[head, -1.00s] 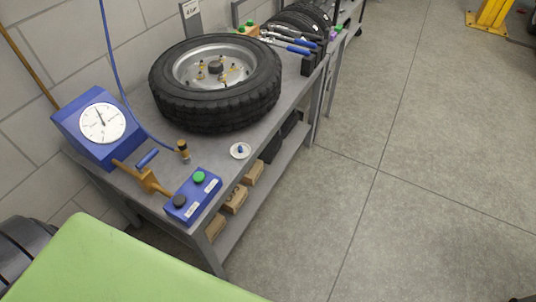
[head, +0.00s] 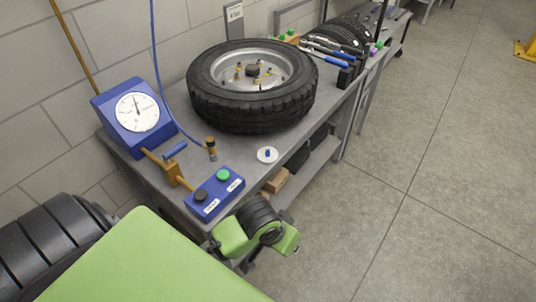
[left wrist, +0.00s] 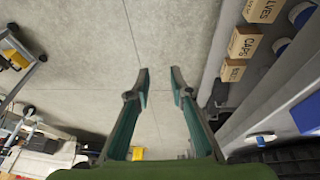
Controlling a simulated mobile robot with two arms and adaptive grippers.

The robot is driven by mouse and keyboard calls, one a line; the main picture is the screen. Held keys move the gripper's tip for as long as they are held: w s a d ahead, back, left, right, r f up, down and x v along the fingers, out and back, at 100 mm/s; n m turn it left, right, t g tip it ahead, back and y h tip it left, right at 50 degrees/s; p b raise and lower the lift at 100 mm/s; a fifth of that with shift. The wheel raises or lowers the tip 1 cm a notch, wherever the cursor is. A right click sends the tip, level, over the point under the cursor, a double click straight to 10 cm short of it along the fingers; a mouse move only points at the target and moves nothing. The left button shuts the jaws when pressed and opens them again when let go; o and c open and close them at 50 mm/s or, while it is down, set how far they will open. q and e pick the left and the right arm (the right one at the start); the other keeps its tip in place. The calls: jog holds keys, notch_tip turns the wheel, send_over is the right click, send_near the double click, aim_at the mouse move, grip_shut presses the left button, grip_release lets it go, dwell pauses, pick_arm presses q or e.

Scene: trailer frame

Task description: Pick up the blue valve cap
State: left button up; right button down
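The blue valve cap (head: 267,153) stands on a small white round dish (head: 260,157) near the front edge of the workbench. The dish also shows at the lower right of the left wrist view (left wrist: 251,139), with a blue spot on it. My left gripper (left wrist: 159,85) is open and empty in the left wrist view, its fingers pointing over the bare floor in front of the bench. In the head view a green and black part of my arm (head: 255,232) shows beside the bench front, below the dish; its fingers cannot be made out. My right gripper is not in view.
A tire (head: 252,112) lies on the bench behind the dish. A blue gauge (head: 116,97), a brass-coloured valve (head: 211,148) and a blue button box (head: 214,197) stand left of it. Cardboard boxes (left wrist: 244,42) sit on the lower shelf. The floor (head: 430,150) at right is clear.

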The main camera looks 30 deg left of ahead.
pick_arm(q)
jog(key=w+r, duration=0.3)
jog(key=w, duration=0.1)
jog(key=n+y, duration=0.5)
jog(key=n, duration=0.5)
send_near(268, 150)
jog(key=shift+g, duration=0.4)
jog(key=x, duration=0.8)
jog(key=shift+w+a+f, duration=0.1)
jog(key=shift+w, duration=0.2)
jog(key=c, duration=0.5)
